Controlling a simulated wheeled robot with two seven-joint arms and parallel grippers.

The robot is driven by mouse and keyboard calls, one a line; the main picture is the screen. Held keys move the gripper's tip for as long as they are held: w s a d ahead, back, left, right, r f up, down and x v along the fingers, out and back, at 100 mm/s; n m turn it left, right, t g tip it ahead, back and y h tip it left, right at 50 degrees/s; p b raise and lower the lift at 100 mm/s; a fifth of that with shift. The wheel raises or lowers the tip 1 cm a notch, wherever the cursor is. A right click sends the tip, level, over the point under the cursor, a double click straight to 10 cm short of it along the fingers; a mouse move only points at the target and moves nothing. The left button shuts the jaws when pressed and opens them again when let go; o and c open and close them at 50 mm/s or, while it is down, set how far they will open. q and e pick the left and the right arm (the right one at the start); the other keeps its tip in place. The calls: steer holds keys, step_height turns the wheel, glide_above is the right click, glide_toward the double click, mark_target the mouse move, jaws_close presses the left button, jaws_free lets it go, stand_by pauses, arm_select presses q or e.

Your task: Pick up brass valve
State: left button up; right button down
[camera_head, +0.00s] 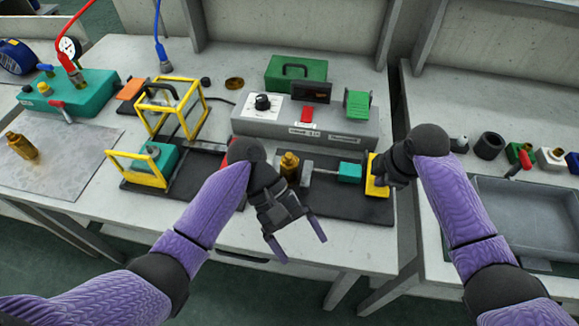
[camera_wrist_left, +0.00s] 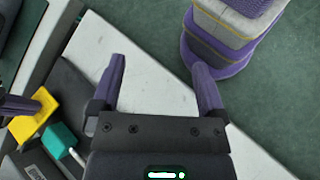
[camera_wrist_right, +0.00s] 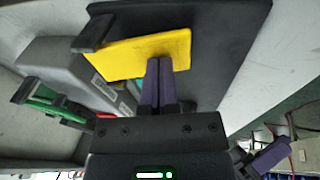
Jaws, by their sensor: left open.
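One brass fitting (camera_head: 22,146) stands on the grey mat at the left in the head view. Another brass piece (camera_head: 289,166) stands upright on the black fixture (camera_head: 335,205), just behind my left wrist, its lower part partly hidden. I cannot tell from looks alone which is the brass valve. My left gripper (camera_head: 299,248) is open and empty, in front of the fixture near the table's front edge; its fingers also show in the left wrist view (camera_wrist_left: 160,68). My right gripper (camera_wrist_right: 160,70) has its fingers together at the yellow plate (camera_wrist_right: 140,55); whether they pinch it is unclear.
A grey control box (camera_head: 305,122) with a knob and red switch stands behind the fixture. A yellow-framed fixture (camera_head: 170,108) and teal pump block (camera_head: 70,92) are left. A grey tray (camera_head: 525,215) is on the right table. The table's front left is clear.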

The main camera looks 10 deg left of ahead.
mark_target(289, 156)
arm_select(q)
steer(key=w+a+r+m+t+y, duration=0.35)
steer(key=w+r, duration=0.25)
steer(key=w, duration=0.2)
steer(key=w+a+r+m+t+y, duration=0.2)
steer(key=w+r+t+y, duration=0.2)
steer(key=w+r, duration=0.25)
steer(key=shift+n+y, duration=0.25)
steer(key=f, duration=0.3)
steer(key=w+f, duration=0.1)
steer(key=f, duration=0.3)
steer(key=d+f, duration=0.1)
steer(key=f, duration=0.3)
steer(key=shift+w+f, duration=0.25)
steer(key=shift+w, duration=0.05)
steer(key=shift+f, duration=0.5)
steer(key=shift+w+r, duration=0.1)
jaws_close()
